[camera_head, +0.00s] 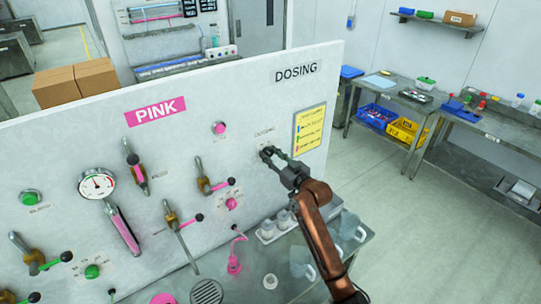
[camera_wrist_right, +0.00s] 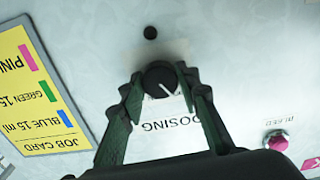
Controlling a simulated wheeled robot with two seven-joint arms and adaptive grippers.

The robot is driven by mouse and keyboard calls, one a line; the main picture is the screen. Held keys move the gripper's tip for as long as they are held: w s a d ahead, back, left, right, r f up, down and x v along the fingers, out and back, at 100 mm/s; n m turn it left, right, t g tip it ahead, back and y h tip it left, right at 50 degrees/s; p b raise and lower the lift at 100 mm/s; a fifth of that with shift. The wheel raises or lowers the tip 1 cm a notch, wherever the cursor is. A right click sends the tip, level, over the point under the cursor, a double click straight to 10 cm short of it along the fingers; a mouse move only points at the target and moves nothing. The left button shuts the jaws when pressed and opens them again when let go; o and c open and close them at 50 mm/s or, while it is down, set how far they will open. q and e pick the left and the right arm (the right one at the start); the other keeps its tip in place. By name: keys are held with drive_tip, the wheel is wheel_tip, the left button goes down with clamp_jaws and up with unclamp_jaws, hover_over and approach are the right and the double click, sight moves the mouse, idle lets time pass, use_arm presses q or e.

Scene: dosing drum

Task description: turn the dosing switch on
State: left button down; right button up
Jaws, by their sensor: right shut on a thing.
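The dosing switch is a round black knob with a white pointer line on the white panel. It shows in the right wrist view (camera_wrist_right: 159,77) with the line slanting toward the lower right, and the label beside it is partly covered. In the head view my right gripper (camera_head: 269,153) is at the switch, below its small label, and hides most of it. In the right wrist view the two fingers of my right gripper (camera_wrist_right: 160,84) are shut on the knob, one on each side. My left gripper is not in view.
A yellow job card (camera_head: 309,130) hangs close to the right of the switch. A small black round spot (camera_wrist_right: 150,33) is near the knob. Valves, a gauge (camera_head: 97,184) and a pink button (camera_head: 219,128) fill the panel's left. A steel bench with bottles stands below.

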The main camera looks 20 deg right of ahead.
drive_tip(key=shift+c, duration=1.4)
drive_tip(key=shift+r+m+p, duration=0.15)
drive_tip(key=shift+m+p, duration=0.75)
drive_tip(key=shift+p, duration=0.05)
drive_tip(key=shift+m+p, duration=1.15)
drive_tip(key=shift+m, duration=0.05)
drive_tip(key=m+p, duration=0.3)
drive_tip(key=m, duration=0.1)
drive_tip(key=shift+p, duration=0.3)
drive_tip(key=shift+m+p, duration=1.1)
drive_tip(key=shift+m, duration=0.8)
